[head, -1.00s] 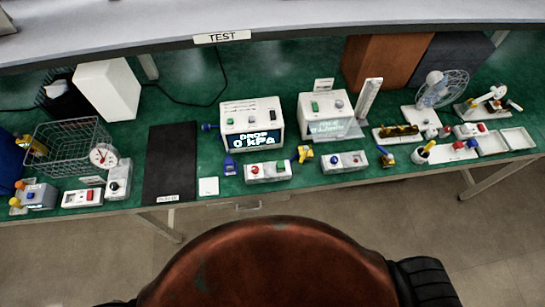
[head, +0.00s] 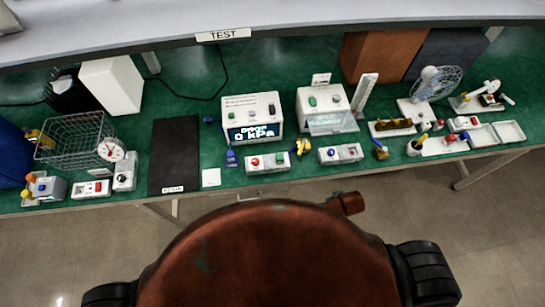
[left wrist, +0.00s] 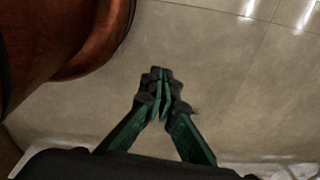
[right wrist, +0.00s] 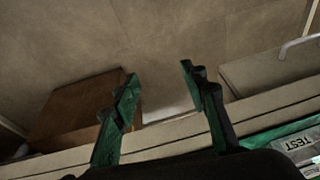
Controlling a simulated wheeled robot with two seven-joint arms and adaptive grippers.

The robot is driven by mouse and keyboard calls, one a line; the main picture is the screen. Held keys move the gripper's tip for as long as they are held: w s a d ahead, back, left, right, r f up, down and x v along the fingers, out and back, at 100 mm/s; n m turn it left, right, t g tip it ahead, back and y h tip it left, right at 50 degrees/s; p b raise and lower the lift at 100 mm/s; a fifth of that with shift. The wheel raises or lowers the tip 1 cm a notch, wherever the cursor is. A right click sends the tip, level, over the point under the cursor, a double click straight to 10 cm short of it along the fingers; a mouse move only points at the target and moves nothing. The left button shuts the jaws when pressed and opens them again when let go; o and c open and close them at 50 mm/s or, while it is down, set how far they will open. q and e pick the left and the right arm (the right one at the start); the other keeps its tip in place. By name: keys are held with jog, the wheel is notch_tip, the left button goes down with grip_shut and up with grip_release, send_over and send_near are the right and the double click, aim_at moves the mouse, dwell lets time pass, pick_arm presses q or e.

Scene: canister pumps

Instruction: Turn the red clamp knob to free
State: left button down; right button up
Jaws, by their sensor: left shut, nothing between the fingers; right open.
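Several red knobs or buttons show on the bench in the head view, and I cannot tell which is the clamp knob. One red knob (head: 255,162) sits on a white control box (head: 267,168) in front of the pump unit (head: 252,117) whose screen reads "DROP 0 kPa". A blue knob (head: 330,152) is on a similar box to its right. My left gripper (left wrist: 161,88) is shut and empty above bare floor. My right gripper (right wrist: 160,76) is open and empty, with a bench edge below it in its view. Neither gripper shows in the head view.
A wire basket (head: 78,140), a black mat (head: 174,155) and a white card (head: 211,178) are on the left half of the green bench. A second unit (head: 323,110), a fan (head: 436,84) and shallow white trays (head: 510,132) are on the right.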

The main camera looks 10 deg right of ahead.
notch_tip(320, 180, up, 4)
jog(key=w+a, duration=0.2)
notch_tip(320, 180, up, 12)
jog(key=m+g+y+p, duration=0.1)
jog(key=m+g, duration=0.2)
jog(key=m, duration=0.1)
send_over(255, 161)
jog(key=s, duration=0.2)
jog(key=shift+s+d, duration=0.2)
jog(key=shift+d, duration=0.2)
jog(key=r, duration=0.1)
jog(key=w+r+m+h, duration=0.1)
jog(key=w+r+m, duration=0.1)
jog(key=shift+w+a+r+h, duration=0.1)
jog(key=shift+w+a+h, duration=0.15)
jog(key=shift+a+h, duration=0.05)
pick_arm(q)
jog(key=shift+s+r, duration=0.6)
pick_arm(e)
jog(key=shift+f, duration=3.8)
jog(key=shift+c, duration=0.4)
grip_shut()
pick_arm(q)
jog(key=shift+r, duration=0.15)
